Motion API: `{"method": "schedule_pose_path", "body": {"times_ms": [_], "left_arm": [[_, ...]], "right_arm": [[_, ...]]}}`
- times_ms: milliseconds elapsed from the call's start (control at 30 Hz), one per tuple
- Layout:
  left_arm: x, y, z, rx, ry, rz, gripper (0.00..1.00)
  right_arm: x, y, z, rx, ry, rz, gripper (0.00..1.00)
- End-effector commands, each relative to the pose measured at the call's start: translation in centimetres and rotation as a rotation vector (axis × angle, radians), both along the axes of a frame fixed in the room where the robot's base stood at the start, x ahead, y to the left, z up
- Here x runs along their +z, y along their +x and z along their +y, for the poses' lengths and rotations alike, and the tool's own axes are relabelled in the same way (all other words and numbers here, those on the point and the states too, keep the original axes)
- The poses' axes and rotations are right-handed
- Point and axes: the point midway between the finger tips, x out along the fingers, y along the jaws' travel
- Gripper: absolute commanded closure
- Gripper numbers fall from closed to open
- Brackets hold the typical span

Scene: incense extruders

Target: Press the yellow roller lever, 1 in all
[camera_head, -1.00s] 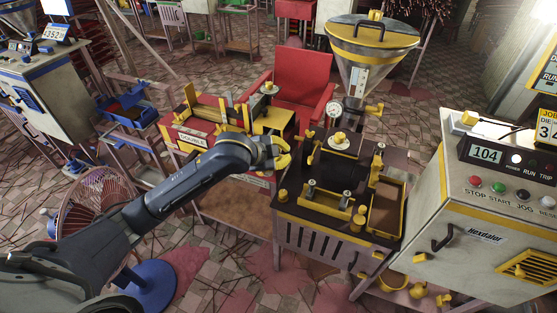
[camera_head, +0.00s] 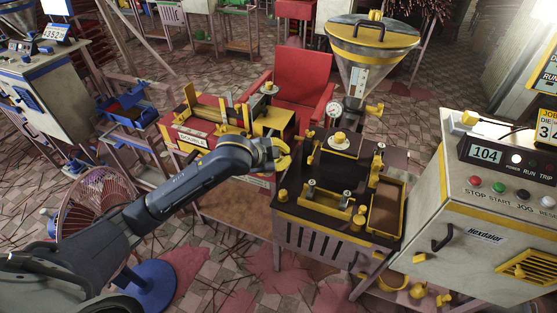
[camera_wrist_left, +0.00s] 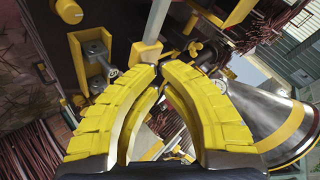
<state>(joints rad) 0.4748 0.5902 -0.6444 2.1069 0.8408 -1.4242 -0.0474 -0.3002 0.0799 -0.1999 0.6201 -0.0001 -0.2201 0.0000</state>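My left gripper (camera_head: 286,155) is at the back left edge of the dark press table (camera_head: 318,208), beside the black machine body. In the left wrist view its yellow fingers (camera_wrist_left: 160,70) curve in until the tips nearly meet, with nothing seen between them. Just beyond the tips is a yellow block (camera_wrist_left: 146,49) on a grey bar, which may be the roller lever. I cannot tell whether the fingers touch it. The lever is not clearly picked out in the head view. My right gripper is in neither view.
A steel hopper (camera_head: 362,72) with a yellow rim rises behind the press. A dial gauge (camera_head: 334,108) stands near it. A control cabinet (camera_head: 503,235) with several buttons is at the right. A red machine (camera_head: 205,135) and red chair (camera_head: 302,82) stand behind my left arm.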

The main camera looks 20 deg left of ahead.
Motion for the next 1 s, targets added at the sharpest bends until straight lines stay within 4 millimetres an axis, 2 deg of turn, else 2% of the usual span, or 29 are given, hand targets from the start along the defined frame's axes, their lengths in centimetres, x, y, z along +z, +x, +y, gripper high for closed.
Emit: {"method": "schedule_pose_path", "body": {"times_ms": [633, 1000], "left_arm": [[0.0, 0.0, 0.0, 0.001, 0.001, 0.000, 1.00], [1.4, -0.4, 0.1, 0.000, 0.001, 0.000, 1.00]], "right_arm": [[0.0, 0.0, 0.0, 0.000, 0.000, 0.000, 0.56], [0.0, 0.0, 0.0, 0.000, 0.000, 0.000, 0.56]]}}
